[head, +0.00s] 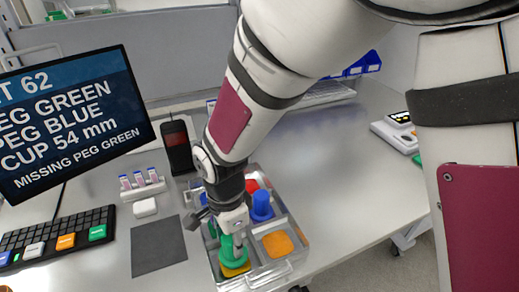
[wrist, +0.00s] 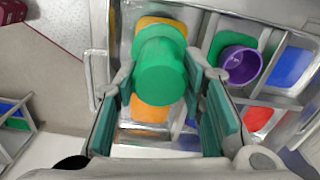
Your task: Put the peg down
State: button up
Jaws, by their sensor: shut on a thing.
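The green peg (head: 229,246) has a wide round flange and is held at my gripper (head: 236,226), over the front left compartment of the clear tray (head: 296,262). In the wrist view the green peg (wrist: 160,72) sits between the two green-padded fingers of my gripper (wrist: 160,85), which is shut on it. An orange-yellow pad shows beneath the peg in both views. I cannot tell whether the flange touches the pad. A blue peg (head: 262,205) stands upright in another compartment of the tray.
A purple cup (wrist: 240,65) stands by a green pad in the tray. An orange pad (head: 278,244) lies bare at right. A grey mat (head: 158,246), keyboard (head: 58,238), vial rack (head: 141,184) and dark handheld device (head: 177,147) lie left. The monitor (head: 72,118) reads "MISSING PEG GREEN".

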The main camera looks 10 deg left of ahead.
aim_at(227, 257)
jog(key=shift+f, duration=1.35)
jog(key=shift+f, duration=0.15)
jog(key=o, duration=1.1)
jog(key=shift+o, duration=0.2)
